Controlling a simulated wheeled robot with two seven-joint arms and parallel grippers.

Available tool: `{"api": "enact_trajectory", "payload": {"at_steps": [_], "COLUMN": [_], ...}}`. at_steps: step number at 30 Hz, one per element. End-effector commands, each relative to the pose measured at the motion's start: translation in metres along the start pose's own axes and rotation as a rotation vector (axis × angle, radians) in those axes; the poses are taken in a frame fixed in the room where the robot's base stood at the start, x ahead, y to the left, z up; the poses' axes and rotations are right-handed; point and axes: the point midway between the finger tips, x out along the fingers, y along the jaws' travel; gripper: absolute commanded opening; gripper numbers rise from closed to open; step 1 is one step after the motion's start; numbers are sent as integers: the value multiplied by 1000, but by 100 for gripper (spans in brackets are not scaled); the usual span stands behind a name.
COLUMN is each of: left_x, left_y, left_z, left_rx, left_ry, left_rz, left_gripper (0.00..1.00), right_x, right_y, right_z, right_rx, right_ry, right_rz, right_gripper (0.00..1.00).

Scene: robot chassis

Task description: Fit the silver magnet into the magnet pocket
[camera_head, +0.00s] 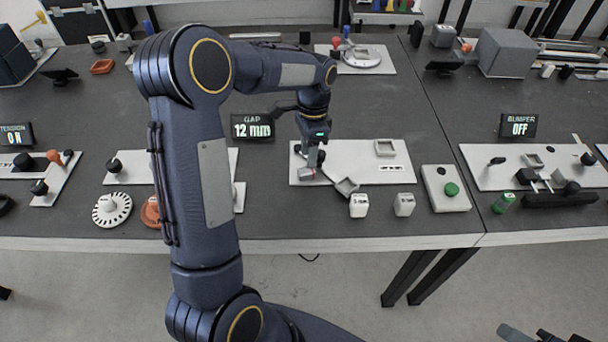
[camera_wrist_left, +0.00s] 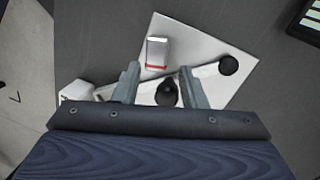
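The silver magnet (camera_wrist_left: 157,52), a small block with a red band, lies on the white plate (camera_wrist_left: 200,40). I cannot tell which is the magnet pocket. My right gripper (camera_head: 540,334) is seemingly cut off at the bottom right.
A black knob (camera_wrist_left: 166,93) stands between the fingers, with another (camera_wrist_left: 229,65) on a pale lever. A display (camera_head: 252,127) reads 12 mm.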

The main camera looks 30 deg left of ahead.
Motion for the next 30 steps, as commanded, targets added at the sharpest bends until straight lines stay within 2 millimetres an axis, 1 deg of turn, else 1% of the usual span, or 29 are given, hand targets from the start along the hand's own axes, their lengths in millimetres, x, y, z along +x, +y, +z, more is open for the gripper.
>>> {"api": "enact_trajectory", "payload": {"at_steps": [6, 9, 12, 17, 18, 19, 26, 27, 30], "left_x": [33, 44, 47, 47, 47, 46, 46, 46, 46], "left_y": [3, 3, 3, 3, 3, 3, 3, 3, 3], "left_z": [2, 2, 2, 2, 2, 2, 2, 2, 2], "left_rx": [1, 1, 2, 2, 2, 2, 2, 2, 2], "left_ry": [-2, -1, 1, 1, 1, 1, 1, 1, 1], "left_rz": [3, 2, 0, 0, 0, 0, 0, -1, -1], "left_gripper": [38, 38, 38, 38, 37, 33, 3, 0, 0], "right_x": [0, 0, 0, 0, 0, 0, 0, 0, 0], "right_y": [0, 0, 0, 0, 0, 0, 0, 0, 0], "right_z": [0, 0, 0, 0, 0, 0, 0, 0, 0], "right_rx": [0, 0, 0, 0, 0, 0, 0, 0, 0], "right_ry": [0, 0, 0, 0, 0, 0, 0, 0, 0], "right_rz": [0, 0, 0, 0, 0, 0, 0, 0, 0], "right_gripper": [36, 36, 36, 36, 36, 36, 36, 36, 36]}}
